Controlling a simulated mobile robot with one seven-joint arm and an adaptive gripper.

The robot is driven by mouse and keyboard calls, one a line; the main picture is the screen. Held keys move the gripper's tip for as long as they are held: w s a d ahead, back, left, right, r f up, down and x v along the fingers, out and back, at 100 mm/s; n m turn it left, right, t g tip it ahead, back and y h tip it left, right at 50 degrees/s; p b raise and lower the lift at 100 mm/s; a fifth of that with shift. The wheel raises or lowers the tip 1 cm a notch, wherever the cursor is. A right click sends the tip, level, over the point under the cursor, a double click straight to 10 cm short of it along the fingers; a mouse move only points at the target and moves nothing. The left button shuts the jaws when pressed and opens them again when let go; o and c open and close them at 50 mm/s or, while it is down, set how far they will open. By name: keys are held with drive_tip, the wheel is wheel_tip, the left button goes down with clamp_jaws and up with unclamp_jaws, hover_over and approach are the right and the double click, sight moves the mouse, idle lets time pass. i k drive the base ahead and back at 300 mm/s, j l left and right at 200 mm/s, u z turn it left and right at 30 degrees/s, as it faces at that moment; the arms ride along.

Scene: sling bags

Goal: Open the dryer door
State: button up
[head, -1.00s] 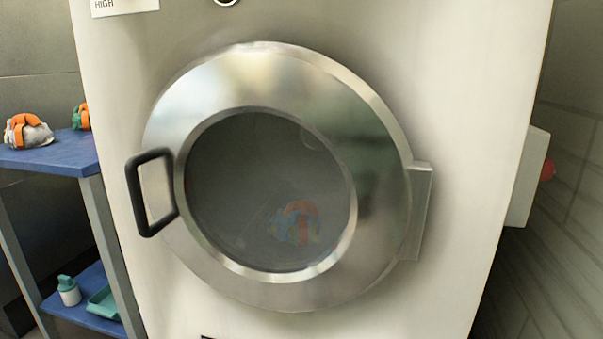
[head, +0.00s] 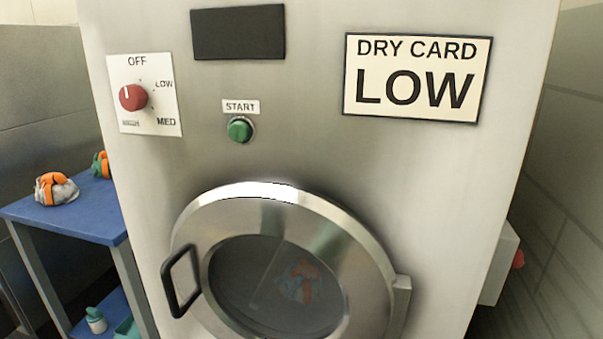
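The dryer (head: 330,160) is a large pale metal machine filling the middle of the head view. Its round steel door (head: 350,250) is at the bottom and looks shut against the front, with its lower edge cut off by the picture. A black loop handle (head: 181,281) is on the door's left side, and a hinge block (head: 401,300) is on its right. Through the dark glass (head: 270,290) an orange and blue shape shows faintly; I cannot tell whether it is inside or a reflection. My gripper is not in view.
A red knob (head: 133,97), a green start button (head: 240,129) and a card reading LOW (head: 418,78) are above the door. A blue shelf unit (head: 85,215) with orange and grey bundles stands close on the left. A grey box (head: 498,265) projects on the right.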

sight(377, 299)
drive_tip(key=k+j+z, duration=0.4)
drive_tip(key=k+j, duration=0.3)
